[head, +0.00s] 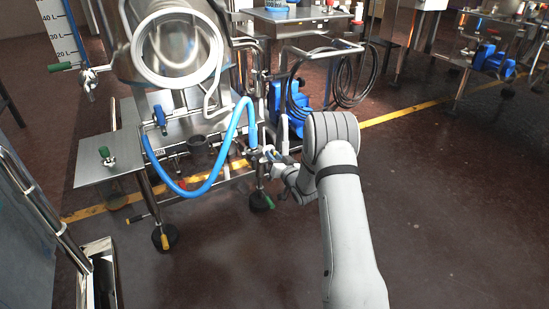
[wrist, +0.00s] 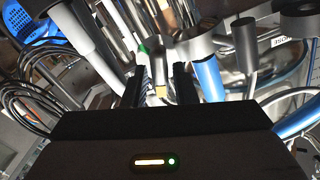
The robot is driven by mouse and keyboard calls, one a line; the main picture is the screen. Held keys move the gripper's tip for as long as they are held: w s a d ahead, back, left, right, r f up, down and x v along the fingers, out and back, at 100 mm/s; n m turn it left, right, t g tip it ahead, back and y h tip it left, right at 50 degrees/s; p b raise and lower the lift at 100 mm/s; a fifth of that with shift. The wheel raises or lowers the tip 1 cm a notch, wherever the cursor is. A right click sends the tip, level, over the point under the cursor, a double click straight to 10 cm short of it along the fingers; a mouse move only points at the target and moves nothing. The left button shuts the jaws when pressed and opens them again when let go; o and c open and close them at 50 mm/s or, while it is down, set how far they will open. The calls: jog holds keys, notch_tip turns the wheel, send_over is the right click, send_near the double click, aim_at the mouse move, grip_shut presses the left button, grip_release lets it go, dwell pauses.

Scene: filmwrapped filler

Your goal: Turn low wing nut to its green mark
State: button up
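My gripper (head: 272,160) is at the right lower side of the steel filler (head: 185,125), beside its frame leg, small and partly covered by my arm in the head view. In the wrist view my gripper (wrist: 160,88) shows two dark fingers standing apart. A small tan or brass-coloured piece (wrist: 160,92) shows between the fingers; I cannot tell if it is the low wing nut or if a finger touches it. A bright green spot (wrist: 145,47) lies just beyond the fingers, by a pale rod. The wing nut is not clearly made out in the head view.
A blue hose (head: 205,190) loops in front of the filler, left of my gripper. Black coiled cables (head: 350,80) hang behind. The floor (head: 460,210) to the right is clear.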

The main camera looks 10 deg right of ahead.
grip_shut()
jog(key=m+p, duration=0.2)
jog(key=m, duration=0.6)
jog(key=m+p, duration=0.3)
jog(key=m, duration=0.6)
jog(key=m+p, duration=0.2)
jog(key=m, duration=0.6)
jog(key=shift+d+f, duration=0.1)
jog(key=shift+f, duration=0.3)
jog(key=shift+m, duration=0.4)
jog(key=shift+o, duration=1.6)
grip_release()
